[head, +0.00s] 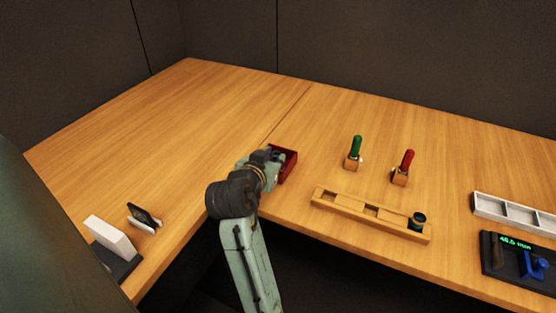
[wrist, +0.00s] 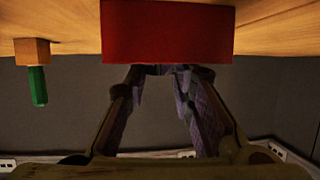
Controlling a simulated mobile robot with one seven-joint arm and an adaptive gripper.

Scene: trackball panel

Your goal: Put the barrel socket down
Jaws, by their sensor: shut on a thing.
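My gripper (head: 270,157) reaches over the table at the left side of a small red tray (head: 290,163). In the wrist view, the fingertips of my gripper (wrist: 168,72) come together right at the wall of the red tray (wrist: 167,32). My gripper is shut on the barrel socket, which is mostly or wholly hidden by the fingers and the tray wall. I cannot tell whether the socket touches the tray.
A wooden rack (head: 335,203) with square recesses holds a dark round piece (head: 418,221) at its right end. Green-handled (head: 355,147) and red-handled (head: 406,162) tools stand in wooden blocks. A white tray (head: 513,214) is at right. The table's left part is mostly clear.

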